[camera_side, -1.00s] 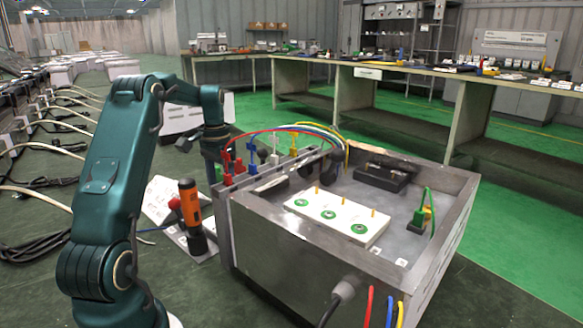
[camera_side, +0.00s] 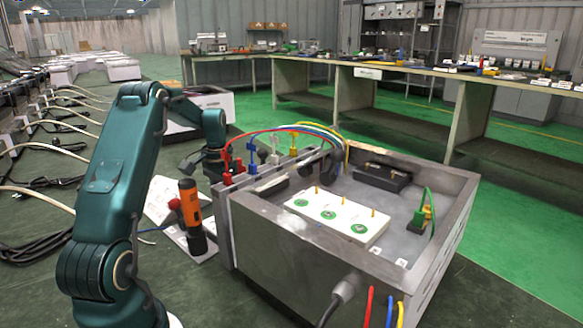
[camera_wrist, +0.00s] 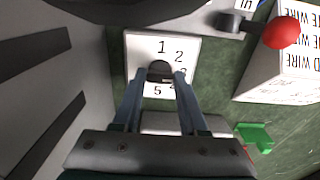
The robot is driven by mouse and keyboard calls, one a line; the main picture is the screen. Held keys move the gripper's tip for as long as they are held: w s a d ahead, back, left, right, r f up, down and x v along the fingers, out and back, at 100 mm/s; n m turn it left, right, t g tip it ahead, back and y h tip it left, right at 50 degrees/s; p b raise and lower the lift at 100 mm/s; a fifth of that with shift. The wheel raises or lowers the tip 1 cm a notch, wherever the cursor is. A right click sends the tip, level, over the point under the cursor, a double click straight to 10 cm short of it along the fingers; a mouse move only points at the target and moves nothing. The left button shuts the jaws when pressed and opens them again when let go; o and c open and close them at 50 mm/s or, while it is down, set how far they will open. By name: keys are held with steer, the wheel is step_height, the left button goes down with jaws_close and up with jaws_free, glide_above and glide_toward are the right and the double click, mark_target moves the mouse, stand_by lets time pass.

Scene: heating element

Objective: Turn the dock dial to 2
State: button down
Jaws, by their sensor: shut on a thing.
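The dock dial is a white plate (camera_wrist: 137,50) with black numbers, seen in the wrist view. The numbers 1, 2 and 5 show, and others are partly covered by a finger. Its dark round knob (camera_wrist: 160,71) sits at the middle of the plate. My gripper (camera_wrist: 164,75) is shut on the knob, one finger on each side. Which number the knob points to cannot be told. In the side view my gripper (camera_side: 212,172) is down behind the left end of the metal box (camera_side: 300,255), and the dial is hidden there.
A red ball-ended lever (camera_wrist: 282,32) and a white block marked WIRE (camera_wrist: 290,80) lie right of the dial. A green clip (camera_wrist: 255,136) is below them. In the side view, coloured plugs and arching cables (camera_side: 290,130) stand close to my gripper.

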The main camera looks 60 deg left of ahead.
steer(key=shift+n, duration=0.3)
steer(key=n, duration=0.4)
steer(key=shift+n, duration=2.1)
steer(key=shift+c, duration=2.2)
jaws_free()
steer(key=shift+r, duration=0.15)
steer(key=shift+r, duration=2.45)
